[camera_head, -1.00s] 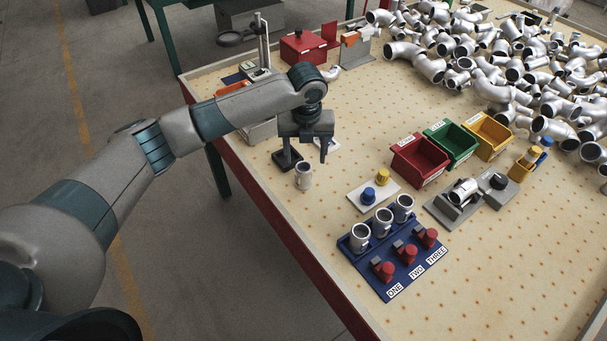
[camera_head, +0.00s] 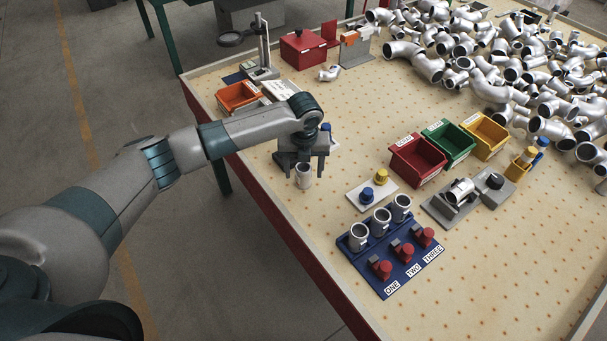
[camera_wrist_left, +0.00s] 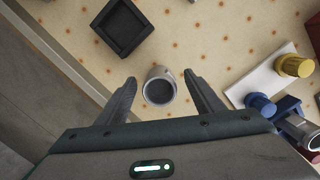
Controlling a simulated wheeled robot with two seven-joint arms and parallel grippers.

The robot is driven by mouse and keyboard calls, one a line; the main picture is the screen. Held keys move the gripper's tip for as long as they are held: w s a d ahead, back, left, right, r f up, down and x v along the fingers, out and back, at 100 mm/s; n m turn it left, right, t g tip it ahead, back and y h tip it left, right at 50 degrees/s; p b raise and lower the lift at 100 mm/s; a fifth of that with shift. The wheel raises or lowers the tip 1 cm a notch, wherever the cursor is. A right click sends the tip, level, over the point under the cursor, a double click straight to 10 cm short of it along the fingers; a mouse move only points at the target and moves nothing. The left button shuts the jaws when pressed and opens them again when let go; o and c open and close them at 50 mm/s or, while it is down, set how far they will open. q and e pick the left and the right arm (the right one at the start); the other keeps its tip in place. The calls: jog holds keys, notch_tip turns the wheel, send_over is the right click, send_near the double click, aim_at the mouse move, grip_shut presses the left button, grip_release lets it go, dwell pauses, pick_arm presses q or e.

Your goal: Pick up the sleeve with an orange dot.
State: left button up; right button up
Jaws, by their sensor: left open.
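A silver sleeve (camera_head: 304,181) stands upright on the table near its left edge. My left gripper (camera_head: 304,170) is open above it. In the left wrist view the sleeve (camera_wrist_left: 159,90) stands between the two spread fingers (camera_wrist_left: 160,82), with a gap on each side. Three similar sleeves (camera_head: 381,221) stand upright in a row on the blue board (camera_head: 408,283) marked ONE, TWO, THREE. I cannot make out an orange dot on any sleeve. My right gripper is in neither view.
A black square tray (camera_wrist_left: 123,28) lies close to the lone sleeve. A white plate with blue and yellow knobs (camera_head: 368,194) is to its right. Red (camera_head: 418,160), green and yellow bins stand further right. Silver pipe elbows (camera_head: 510,70) are heaped at the back right.

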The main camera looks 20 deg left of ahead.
pick_arm(q)
jog(key=shift+w+f, duration=0.1)
jog(key=shift+f, duration=1.15)
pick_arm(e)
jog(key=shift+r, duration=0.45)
pick_arm(q)
jog(key=shift+c, duration=0.6)
jog(key=c, duration=1.3)
jog(key=shift+r+p, duration=0.2)
jog(key=shift+p, duration=0.1)
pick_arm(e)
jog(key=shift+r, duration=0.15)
